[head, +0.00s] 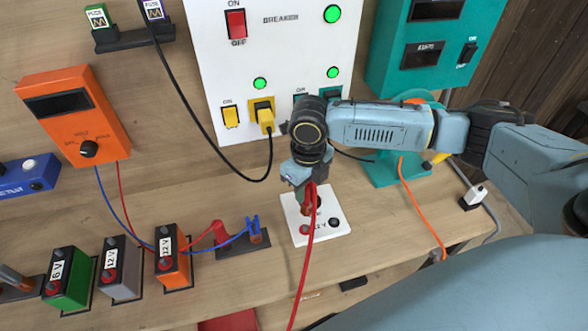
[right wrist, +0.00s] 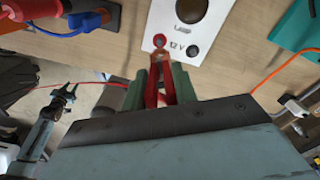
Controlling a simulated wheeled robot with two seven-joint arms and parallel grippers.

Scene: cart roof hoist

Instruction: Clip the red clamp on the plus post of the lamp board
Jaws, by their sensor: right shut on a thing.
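My right gripper (head: 308,190) points down over the lamp board, shut on the red clamp (right wrist: 160,90), which shows red between its green fingers in the right wrist view. A red cable (head: 308,255) hangs from the clamp. The white lamp board (head: 290,208) lies on the bench, with a red post (head: 303,229) and a black post (head: 334,222) beside the "12 V" mark. In the right wrist view the clamp tip is close to the red post (right wrist: 159,41); I cannot tell whether they touch. My left gripper (right wrist: 64,94) looks open and empty, away from the board.
Green, grey and orange batteries (head: 172,258) stand left of the board. Another red clamp (head: 215,235) and a blue clamp (head: 253,228) sit on a dark holder. The breaker panel (head: 285,60) stands behind. An orange cable (head: 420,205) lies to the right.

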